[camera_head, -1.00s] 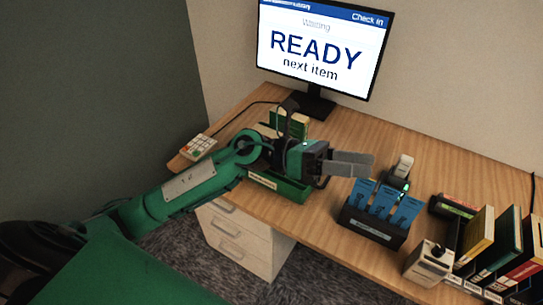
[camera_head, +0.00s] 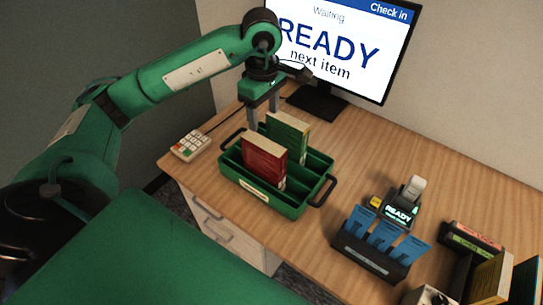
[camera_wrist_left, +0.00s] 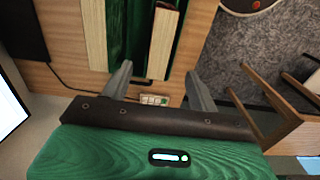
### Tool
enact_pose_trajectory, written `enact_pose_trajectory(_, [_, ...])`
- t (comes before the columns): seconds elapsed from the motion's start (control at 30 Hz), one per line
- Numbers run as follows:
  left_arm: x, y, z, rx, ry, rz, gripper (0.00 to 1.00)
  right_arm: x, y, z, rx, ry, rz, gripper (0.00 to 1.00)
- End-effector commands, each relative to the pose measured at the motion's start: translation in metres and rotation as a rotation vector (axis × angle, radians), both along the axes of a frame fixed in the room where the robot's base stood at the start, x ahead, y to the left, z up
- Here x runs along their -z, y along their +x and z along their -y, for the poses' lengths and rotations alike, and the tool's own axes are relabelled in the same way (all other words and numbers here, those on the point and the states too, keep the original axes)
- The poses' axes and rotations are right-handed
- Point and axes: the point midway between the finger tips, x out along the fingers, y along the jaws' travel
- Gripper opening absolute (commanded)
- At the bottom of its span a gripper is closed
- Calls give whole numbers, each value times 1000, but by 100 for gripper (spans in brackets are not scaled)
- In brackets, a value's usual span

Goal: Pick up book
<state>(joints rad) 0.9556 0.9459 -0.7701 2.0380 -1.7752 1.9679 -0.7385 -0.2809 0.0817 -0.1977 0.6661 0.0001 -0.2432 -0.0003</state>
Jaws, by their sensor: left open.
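A red book (camera_head: 264,160) and a green book (camera_head: 288,134) stand upright in a green divided tray (camera_head: 312,198) on the desk. My left gripper (camera_head: 263,114) is open and empty. It points down at the tray's far left side, behind the red book and close to the green book's left. Its fingers (camera_wrist_left: 158,80) also show apart in the left wrist view, with two upright pale-edged books, one on the left (camera_wrist_left: 96,35) and one on the right (camera_wrist_left: 165,40), ahead of them. Contact cannot be told. My right gripper is not in view.
A monitor (camera_head: 335,45) reading READY stands behind the tray. A keypad (camera_head: 189,146) lies left of it. To the right are a small READY device (camera_head: 399,211), a holder with blue cards (camera_head: 378,240) and more books (camera_head: 492,280). The desk between tray and device is clear.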

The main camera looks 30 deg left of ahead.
Motion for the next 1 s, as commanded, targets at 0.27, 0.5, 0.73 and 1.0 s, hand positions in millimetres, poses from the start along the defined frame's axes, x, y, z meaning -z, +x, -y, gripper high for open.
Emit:
enact_pose_trajectory(0.27, [48, -1, 0, 0, -2, -6, 60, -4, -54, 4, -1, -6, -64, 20])
enact_pose_trajectory(0.5, [78, -1, 0, 1, -3, -3, 60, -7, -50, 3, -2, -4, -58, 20])
enact_pose_trajectory(0.73, [94, 1, -1, 0, -4, -6, 60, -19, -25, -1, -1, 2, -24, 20])
enact_pose_trajectory(1.0, [128, 3, -2, 2, -5, -3, 60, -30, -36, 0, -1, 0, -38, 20])
